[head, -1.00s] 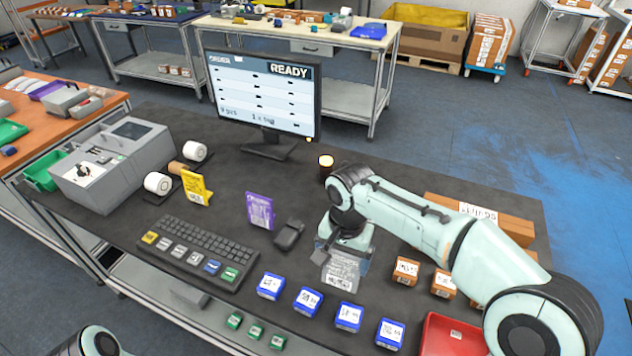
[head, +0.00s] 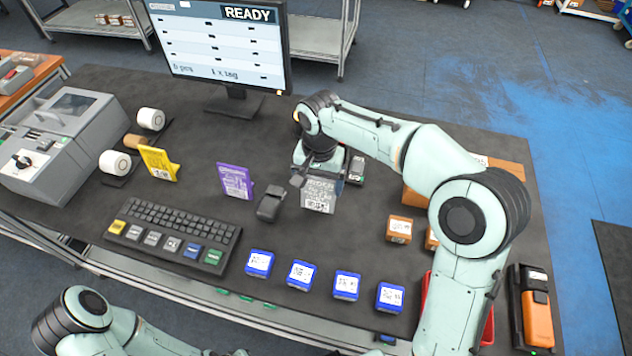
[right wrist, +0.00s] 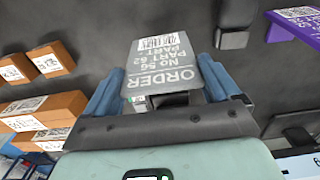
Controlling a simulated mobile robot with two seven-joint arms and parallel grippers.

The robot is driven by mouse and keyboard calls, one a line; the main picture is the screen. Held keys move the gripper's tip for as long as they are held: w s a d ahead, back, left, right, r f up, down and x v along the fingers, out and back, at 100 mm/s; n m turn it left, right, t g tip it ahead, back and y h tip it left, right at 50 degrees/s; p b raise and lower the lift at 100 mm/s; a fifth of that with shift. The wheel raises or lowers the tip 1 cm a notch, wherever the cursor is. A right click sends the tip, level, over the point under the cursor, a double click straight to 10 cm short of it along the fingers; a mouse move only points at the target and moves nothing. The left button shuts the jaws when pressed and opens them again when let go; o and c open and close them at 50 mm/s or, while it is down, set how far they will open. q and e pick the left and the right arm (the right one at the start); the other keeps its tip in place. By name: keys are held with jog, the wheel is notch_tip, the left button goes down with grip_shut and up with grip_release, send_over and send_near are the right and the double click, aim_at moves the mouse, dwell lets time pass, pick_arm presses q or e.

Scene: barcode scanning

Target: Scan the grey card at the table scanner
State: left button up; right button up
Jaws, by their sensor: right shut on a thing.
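The grey card (head: 319,195) is held in my right gripper (head: 322,174), toward the middle of the table. Its printed face is toward the head camera. In the right wrist view the card (right wrist: 165,68) sits between the two blue-grey fingers, and it reads "ORDER No 56 PART 62" upside down, with a barcode at its far end. A small black device (head: 271,203), which looks like the table scanner, stands just left of the card, apart from it; it also shows in the right wrist view (right wrist: 236,22). My left gripper is out of view; only its arm shows at bottom left.
A purple stand (head: 236,181) and a yellow stand (head: 160,163) are left of the scanner, behind a keyboard (head: 172,235). Several blue boxes (head: 301,275) line the front edge. Orange boxes (head: 398,229) stand to the right. The monitor (head: 232,50) reads READY.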

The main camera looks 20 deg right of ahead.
jog(key=shift+w+d+f, duration=0.4)
jog(key=shift+w+f, duration=0.1)
jog(key=shift+f, duration=0.05)
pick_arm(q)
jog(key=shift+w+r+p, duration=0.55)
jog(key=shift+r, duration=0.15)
pick_arm(e)
jog(key=s+a+r, duration=0.8)
jog(key=s+r, duration=0.2)
jog(key=shift+s, duration=0.2)
